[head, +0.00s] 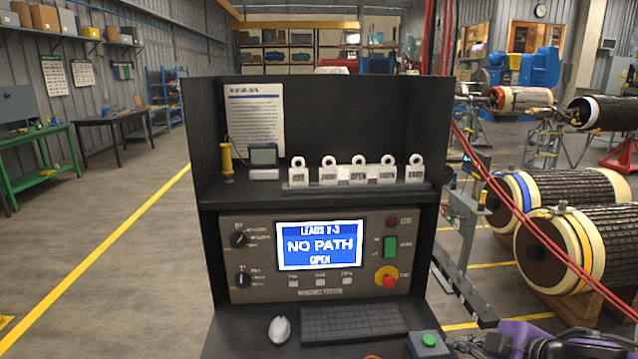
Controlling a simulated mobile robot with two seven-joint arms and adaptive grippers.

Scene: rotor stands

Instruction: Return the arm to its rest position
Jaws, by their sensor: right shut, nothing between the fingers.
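My right gripper (458,343) is low at the right edge of the test console, beside the green push button (428,342); it is shut and holds nothing. My purple and dark wrist runs off the bottom right corner. I cannot tell whether the fingertips touch the console edge.
The console shelf holds a row of white ringed tags (357,172) and a yellow-handled tool (227,160). A keyboard (352,322) and mouse (279,329) lie below. Large rotors (585,235) and red cables (530,225) are at the right. The floor at left is clear.

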